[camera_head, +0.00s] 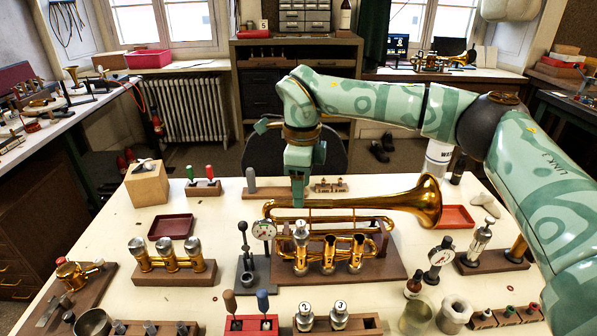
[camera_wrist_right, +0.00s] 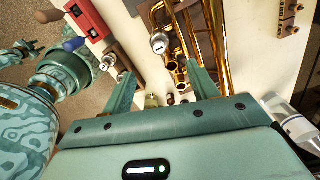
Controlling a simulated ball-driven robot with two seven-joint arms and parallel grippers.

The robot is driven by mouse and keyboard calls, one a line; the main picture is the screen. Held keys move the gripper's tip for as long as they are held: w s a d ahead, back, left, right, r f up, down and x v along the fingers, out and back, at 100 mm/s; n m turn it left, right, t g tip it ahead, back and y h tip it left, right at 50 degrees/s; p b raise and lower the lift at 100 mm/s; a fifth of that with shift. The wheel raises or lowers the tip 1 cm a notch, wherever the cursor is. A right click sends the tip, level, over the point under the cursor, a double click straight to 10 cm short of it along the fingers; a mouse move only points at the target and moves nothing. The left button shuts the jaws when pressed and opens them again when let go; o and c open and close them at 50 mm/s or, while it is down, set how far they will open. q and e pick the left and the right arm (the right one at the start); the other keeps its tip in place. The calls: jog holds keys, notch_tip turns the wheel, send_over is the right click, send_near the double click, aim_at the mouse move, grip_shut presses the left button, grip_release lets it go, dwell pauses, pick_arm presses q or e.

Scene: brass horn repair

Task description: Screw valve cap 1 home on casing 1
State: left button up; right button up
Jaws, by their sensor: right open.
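The brass horn (camera_head: 408,203) lies on a wooden stand, its bell to the right. Silver valve cap 1 (camera_head: 301,231) sits upright on casing 1 (camera_head: 300,262), standing higher than the open brass casings (camera_head: 329,250) beside it. I cannot tell how tightly it is seated. My right gripper (camera_head: 298,198) points down above and behind the cap, apart from it. In the right wrist view the cap (camera_wrist_right: 159,43) shows beyond the spread, empty fingers of the gripper (camera_wrist_right: 162,85). My left gripper does not show.
Caps marked 2 (camera_head: 305,315) and 3 (camera_head: 338,313) stand in a front block. A dial gauge stand (camera_head: 262,232) is close left of the casings; another dial gauge (camera_head: 439,258) stands right. A dark red tray (camera_head: 170,226) lies left, with bare tabletop around it.

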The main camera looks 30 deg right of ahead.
aim_at(301, 222)
notch_tip(301, 222, down, 11)
jog(key=b, duration=0.3)
jog(key=shift+f, duration=0.75)
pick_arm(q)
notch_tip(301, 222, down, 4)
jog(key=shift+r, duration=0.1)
pick_arm(e)
jog(key=c, duration=1.1)
jog(key=shift+r+m+p, duration=0.15)
jog(key=shift+m+p, duration=0.3)
jog(key=shift+m, duration=0.35)
jog(key=shift+c, duration=0.2)
jog(key=shift+m+p, duration=0.85)
jog(key=shift+m, duration=0.35)
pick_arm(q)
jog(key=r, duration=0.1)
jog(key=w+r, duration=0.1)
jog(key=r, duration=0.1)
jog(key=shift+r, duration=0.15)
pick_arm(e)
jog(key=shift+m, duration=0.5)
